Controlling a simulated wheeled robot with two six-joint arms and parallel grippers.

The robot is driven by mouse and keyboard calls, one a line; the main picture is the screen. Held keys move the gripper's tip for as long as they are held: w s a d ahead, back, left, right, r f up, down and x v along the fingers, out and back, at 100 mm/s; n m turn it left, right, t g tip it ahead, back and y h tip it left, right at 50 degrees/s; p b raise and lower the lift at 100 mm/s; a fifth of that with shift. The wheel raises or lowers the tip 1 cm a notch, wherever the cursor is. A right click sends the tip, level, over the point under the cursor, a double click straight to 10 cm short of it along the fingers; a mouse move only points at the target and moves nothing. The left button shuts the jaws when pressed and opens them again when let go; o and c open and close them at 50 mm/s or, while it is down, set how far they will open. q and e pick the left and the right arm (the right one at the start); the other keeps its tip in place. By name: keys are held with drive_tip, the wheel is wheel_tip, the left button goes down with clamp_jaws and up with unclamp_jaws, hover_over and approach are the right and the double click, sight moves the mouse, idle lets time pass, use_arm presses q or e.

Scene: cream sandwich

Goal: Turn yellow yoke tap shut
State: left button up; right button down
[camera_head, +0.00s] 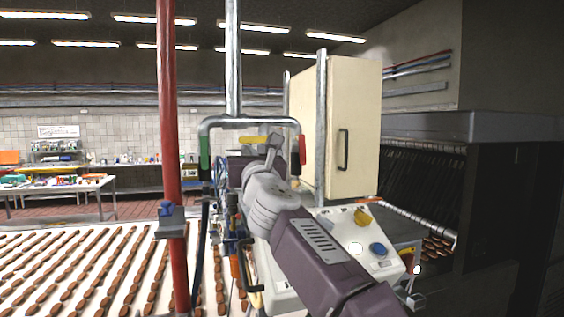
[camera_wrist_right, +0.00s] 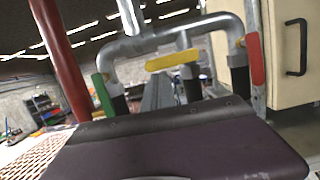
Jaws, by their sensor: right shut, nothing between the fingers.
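In the right wrist view the yellow handle (camera_wrist_right: 172,61) sits in the middle, slightly tilted, under the top pipe. My right gripper (camera_head: 272,145) is close to the handle and partly overlaps it in the head view. Its grey fingers (camera_wrist_right: 160,86) are shut and empty, pointing up just below the handle; I cannot tell whether they touch it. My left gripper is not in view.
A green handle (camera_head: 205,156) hangs on the yoke's left leg and a red handle (camera_head: 302,149) on its right. A red post (camera_head: 170,90) stands left. A cream cabinet (camera_head: 355,120) and a control panel (camera_head: 340,235) with buttons are at right. A conveyor carries rows of brown biscuits.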

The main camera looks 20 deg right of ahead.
idle(0.4)
drive_tip(key=s+f+b, duration=0.6)
drive_tip(key=s+b, duration=0.2)
drive_tip(key=s, duration=0.1)
drive_tip(key=shift+s+d+f, duration=0.2)
drive_tip(key=shift+s+f, duration=0.05)
drive_tip(key=shift+s, duration=0.1)
